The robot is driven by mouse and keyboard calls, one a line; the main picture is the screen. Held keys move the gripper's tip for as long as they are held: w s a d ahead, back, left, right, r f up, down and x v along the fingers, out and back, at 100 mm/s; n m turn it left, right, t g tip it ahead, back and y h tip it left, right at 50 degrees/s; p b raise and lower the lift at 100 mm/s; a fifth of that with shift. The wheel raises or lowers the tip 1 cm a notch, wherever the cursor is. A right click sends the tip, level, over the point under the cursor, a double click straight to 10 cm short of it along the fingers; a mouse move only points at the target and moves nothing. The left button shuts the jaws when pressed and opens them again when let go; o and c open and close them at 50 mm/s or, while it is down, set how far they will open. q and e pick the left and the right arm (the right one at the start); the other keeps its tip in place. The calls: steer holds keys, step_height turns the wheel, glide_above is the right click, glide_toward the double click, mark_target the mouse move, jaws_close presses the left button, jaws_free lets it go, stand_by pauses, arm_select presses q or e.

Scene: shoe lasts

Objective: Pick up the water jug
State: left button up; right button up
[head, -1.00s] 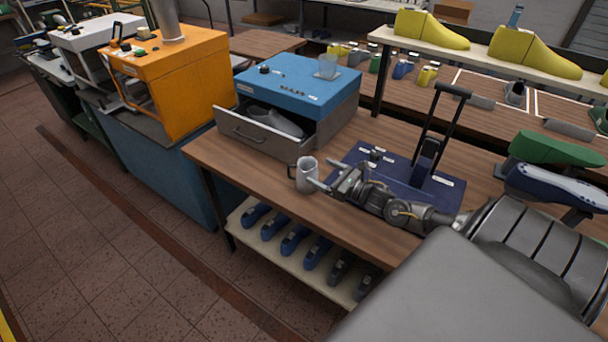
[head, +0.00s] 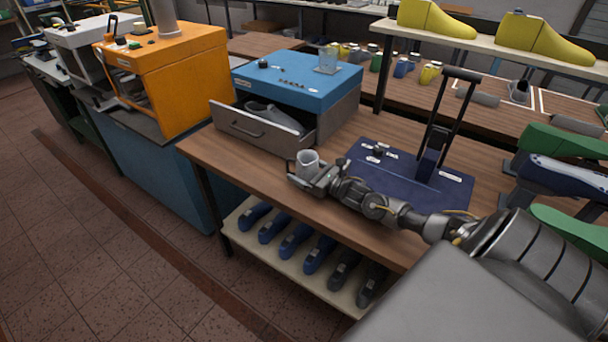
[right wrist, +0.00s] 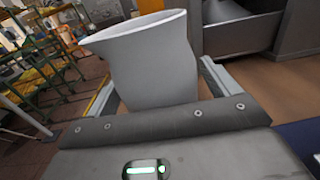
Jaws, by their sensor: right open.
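The water jug (head: 307,160) is a small light grey, flared vessel standing on the wooden table in front of the blue machine. In the right wrist view the jug (right wrist: 150,65) fills the space between the two fingers, its wide rim at the top. My right gripper (head: 304,172) is open, with its fingers on either side of the jug's body. In the right wrist view a slim gap seems to show beside the right finger; contact on the left is unclear. The jug's lower part is hidden by the gripper. My left gripper is not in view.
A blue machine (head: 290,78) with an open drawer (head: 258,135) holding a grey last stands just behind the jug. A clear beaker (head: 327,61) sits on top of it. A dark blue press (head: 400,180) with a tall handle is to the right. The table's left end (head: 215,155) is clear.

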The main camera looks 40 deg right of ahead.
steer(key=shift+r, duration=0.1)
steer(key=shift+c, duration=0.3)
steer(key=c, duration=1.2)
steer(key=shift+o, duration=0.2)
steer(key=shift+r, duration=0.15)
steer(key=shift+r+b, duration=0.55)
steer(key=shift+r, duration=0.45)
steer(key=s+a+r+b, duration=0.2)
steer(key=a+r+b, duration=0.1)
steer(key=a+r, duration=0.7)
steer(key=shift+s+a+r+b, duration=0.15)
steer(key=shift+a+r+b, duration=0.2)
steer(key=shift+a, duration=1.5)
